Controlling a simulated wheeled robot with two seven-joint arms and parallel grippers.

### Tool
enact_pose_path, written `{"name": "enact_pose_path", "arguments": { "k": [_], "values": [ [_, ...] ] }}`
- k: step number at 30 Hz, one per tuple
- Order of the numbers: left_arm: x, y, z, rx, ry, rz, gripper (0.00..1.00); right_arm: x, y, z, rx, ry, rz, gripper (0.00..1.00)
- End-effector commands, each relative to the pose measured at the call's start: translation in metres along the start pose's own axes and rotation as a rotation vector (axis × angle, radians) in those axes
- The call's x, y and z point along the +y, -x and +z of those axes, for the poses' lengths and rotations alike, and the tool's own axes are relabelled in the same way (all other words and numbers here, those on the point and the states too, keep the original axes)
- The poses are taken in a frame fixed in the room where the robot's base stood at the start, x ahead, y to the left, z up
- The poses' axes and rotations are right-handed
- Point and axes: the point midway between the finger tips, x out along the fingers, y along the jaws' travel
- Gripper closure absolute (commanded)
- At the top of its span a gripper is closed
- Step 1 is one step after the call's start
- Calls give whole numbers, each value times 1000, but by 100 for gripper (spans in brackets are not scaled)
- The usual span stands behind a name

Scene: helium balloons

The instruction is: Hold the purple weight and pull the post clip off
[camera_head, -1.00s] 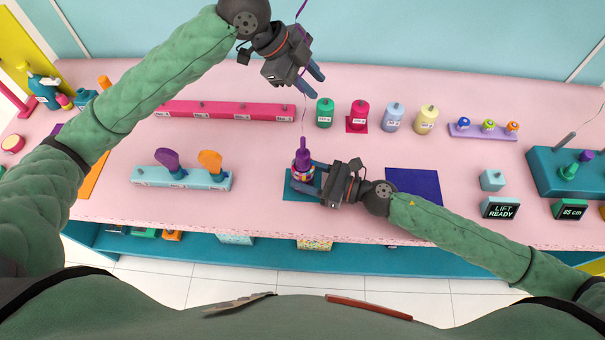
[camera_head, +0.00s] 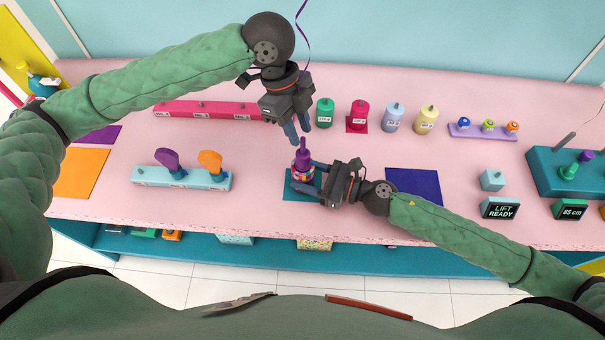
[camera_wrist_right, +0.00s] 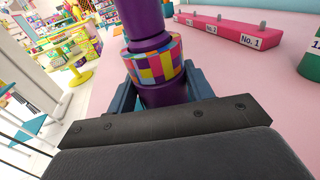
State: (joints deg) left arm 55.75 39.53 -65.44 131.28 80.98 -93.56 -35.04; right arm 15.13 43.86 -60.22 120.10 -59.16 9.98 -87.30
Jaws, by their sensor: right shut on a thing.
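The purple weight (camera_head: 303,160) stands upright on a teal mat (camera_head: 291,192), with a colourful checkered band and a narrower purple upper part. My right gripper (camera_head: 308,177) is shut on the weight from the right. In the right wrist view the weight (camera_wrist_right: 161,94) sits between its two blue fingers, and the checkered band (camera_wrist_right: 153,62) shows clearly. My left gripper (camera_head: 298,133) points down just above the weight's top, its fingers apart with nothing clearly between them. A purple ribbon (camera_head: 299,35) runs down from above behind the left gripper. I cannot make out the post clip separately.
A pink rail (camera_head: 215,110) lies behind and left. Green (camera_head: 325,113), crimson (camera_head: 360,116), blue (camera_head: 393,118) and yellow weights (camera_head: 426,120) stand behind right. A light blue rack (camera_head: 205,182) with purple and orange tools stands left. A navy mat (camera_head: 414,185) lies right.

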Motion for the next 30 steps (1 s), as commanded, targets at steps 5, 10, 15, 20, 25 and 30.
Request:
{"name": "enact_pose_path", "arguments": {
  "k": [5, 10, 15, 20, 25, 30],
  "values": [
    [0, -20, -1, 2, 0, 1, 71, 0, 0, 0, 0, 0, 0, 76],
    [0, -33, 0, 1, 0, 1, 71, 0, 0, 0, 1, 0, 0, 76],
    [0, -39, 0, 1, 0, 1, 71, 0, 0, 0, 0, 0, 0, 76],
    [0, -39, 0, 1, 0, 0, 71, 0, 0, 0, 0, 0, 0, 76],
    [0, -39, 0, 1, 0, 0, 81, 0, 0, 0, 0, 0, 0, 76],
    [0, -39, 0, 1, 0, 0, 100, 0, 0, 0, 0, 0, 0, 76]
  ]
}}
